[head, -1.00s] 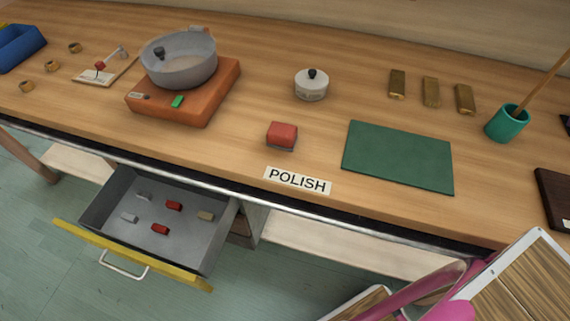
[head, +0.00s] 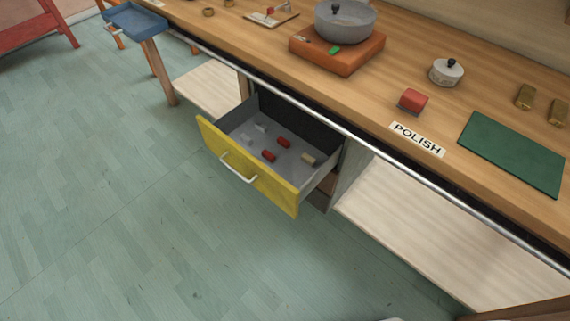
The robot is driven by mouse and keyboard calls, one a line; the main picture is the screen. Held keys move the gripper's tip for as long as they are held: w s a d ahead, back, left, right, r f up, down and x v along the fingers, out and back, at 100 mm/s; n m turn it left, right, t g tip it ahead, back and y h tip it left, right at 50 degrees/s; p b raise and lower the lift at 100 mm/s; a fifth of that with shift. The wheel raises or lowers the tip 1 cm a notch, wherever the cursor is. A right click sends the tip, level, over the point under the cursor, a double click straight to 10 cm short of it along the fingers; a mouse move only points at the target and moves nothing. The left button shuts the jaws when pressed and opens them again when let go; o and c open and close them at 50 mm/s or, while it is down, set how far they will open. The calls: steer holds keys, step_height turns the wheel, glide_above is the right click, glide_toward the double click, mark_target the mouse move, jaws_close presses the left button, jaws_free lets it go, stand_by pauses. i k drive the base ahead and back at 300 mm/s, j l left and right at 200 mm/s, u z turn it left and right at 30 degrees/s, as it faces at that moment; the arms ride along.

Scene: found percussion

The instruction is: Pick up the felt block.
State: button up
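A red block (head: 412,101) with a darker lower side lies on the wooden workbench (head: 386,70), just behind the POLISH label (head: 417,139); it looks like the felt block. Smaller blocks lie in the open drawer (head: 247,167): a red block (head: 283,142), another red block (head: 269,155), a beige block (head: 308,158) and pale grey ones (head: 260,128). I cannot tell their material. Nothing touches the red block on the bench. My gripper is not in view.
The yellow-fronted drawer sticks out from under the bench. Near the red block are a lidded pot (head: 446,73), a green mat (head: 513,153) and an orange burner (head: 337,48) with a grey pan (head: 345,22). A blue tray (head: 135,20) stands far left. The floor (head: 120,220) before the drawer is clear.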

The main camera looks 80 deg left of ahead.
mark_target(310, 160)
steer(key=u, duration=2.75)
steer(key=z, duration=3.05)
steer(key=u, duration=3.05)
